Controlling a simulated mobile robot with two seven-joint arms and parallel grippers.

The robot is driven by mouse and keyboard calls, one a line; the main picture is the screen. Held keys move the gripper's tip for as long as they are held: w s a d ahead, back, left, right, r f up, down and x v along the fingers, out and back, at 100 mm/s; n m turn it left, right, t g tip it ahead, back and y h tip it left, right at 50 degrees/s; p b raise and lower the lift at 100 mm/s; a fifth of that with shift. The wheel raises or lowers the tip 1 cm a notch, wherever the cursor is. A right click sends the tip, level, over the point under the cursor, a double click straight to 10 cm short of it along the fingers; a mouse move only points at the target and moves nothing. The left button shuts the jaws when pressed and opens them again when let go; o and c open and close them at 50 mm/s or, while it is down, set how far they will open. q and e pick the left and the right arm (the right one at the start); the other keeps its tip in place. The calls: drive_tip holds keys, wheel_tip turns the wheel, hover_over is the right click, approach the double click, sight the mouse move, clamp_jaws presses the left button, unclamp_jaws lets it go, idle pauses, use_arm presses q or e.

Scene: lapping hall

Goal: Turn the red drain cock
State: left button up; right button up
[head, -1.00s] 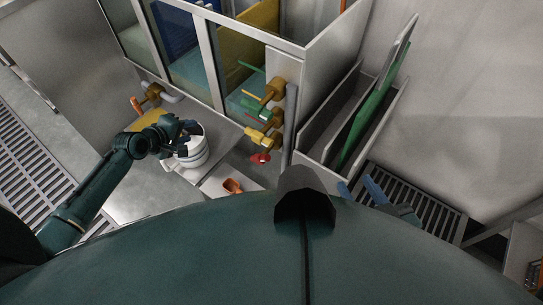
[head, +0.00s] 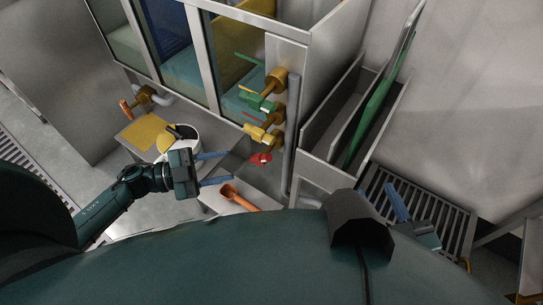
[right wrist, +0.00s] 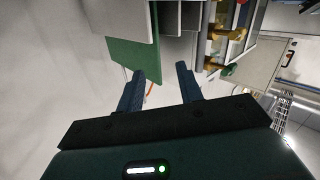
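The red drain cock (head: 261,159) is low at the corner of the glazed cabinet in the head view, below a yellow cock (head: 257,136) and a green cock (head: 262,103). My left gripper (head: 230,166) is open and empty, its two blue fingers pointing right at the red cock. A visible gap lies between the fingertips and the cock in the picture; the depth is hard to tell. My right gripper (head: 395,200) is off to the right over a floor grate. In the right wrist view it is open and empty (right wrist: 158,70).
A white bucket (head: 186,131) stands behind my left gripper. An orange scoop (head: 238,198) lies on a pale surface below the red cock. A grey vertical pipe (head: 291,140) and a rack with a green panel (head: 372,115) stand to the right. An orange-handled cock (head: 127,109) is at left.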

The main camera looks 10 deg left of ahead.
sight(257, 160)
use_arm(q)
drive_tip(key=b+x, duration=0.1)
drive_tip(key=x, duration=1)
drive_tip(key=shift+w+d, duration=0.2)
drive_tip(key=shift+d, duration=0.05)
use_arm(e)
drive_tip(key=shift+a+n+t+y, duration=0.3)
drive_tip(key=shift+t+y, duration=0.1)
drive_tip(key=shift+t, duration=0.2)
use_arm(q)
clamp_jaws()
